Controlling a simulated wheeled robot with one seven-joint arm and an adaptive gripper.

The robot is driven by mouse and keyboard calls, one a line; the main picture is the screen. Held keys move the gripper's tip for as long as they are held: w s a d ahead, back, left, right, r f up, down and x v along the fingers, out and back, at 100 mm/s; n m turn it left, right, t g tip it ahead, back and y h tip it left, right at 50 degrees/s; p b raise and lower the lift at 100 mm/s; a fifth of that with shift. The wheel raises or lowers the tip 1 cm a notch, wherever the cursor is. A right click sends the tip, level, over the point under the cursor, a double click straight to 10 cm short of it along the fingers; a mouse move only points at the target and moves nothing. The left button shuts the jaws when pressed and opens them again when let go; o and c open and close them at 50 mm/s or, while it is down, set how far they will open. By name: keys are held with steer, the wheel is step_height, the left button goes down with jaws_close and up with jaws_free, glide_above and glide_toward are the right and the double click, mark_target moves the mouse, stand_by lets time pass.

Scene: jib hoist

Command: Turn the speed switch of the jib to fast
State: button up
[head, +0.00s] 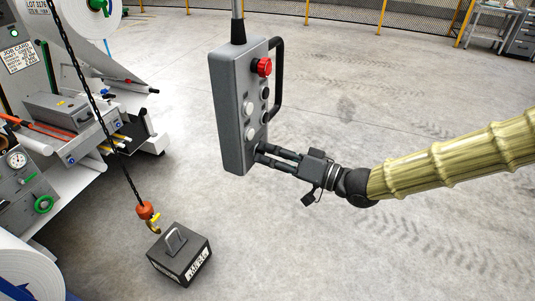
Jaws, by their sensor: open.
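The grey jib pendant (229,105) hangs from its cable in the middle of the head view. Its front carries a red mushroom button (264,67) at the top, with white buttons (247,108) and black buttons (265,93) below it. A black guard handle (278,75) runs along its right side. My gripper (260,153) reaches in from the right, its two fingers apart at the lower end of the pendant front. Nothing shows between the fingers. The speed switch is not clearly visible; the fingertips cover part of this lower area. I cannot tell whether they touch the pendant.
An orange hoist hook (147,212) hangs on a black chain (104,125) above a dark weight block (179,262) with a handle. A machine (75,105) with rolls and gauges stands at the left. The concrete floor (400,100) at the right is clear, with a fence behind.

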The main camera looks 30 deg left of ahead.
steer(key=w+d, duration=0.1)
steer(key=d, duration=1)
steer(key=shift+w, duration=0.15)
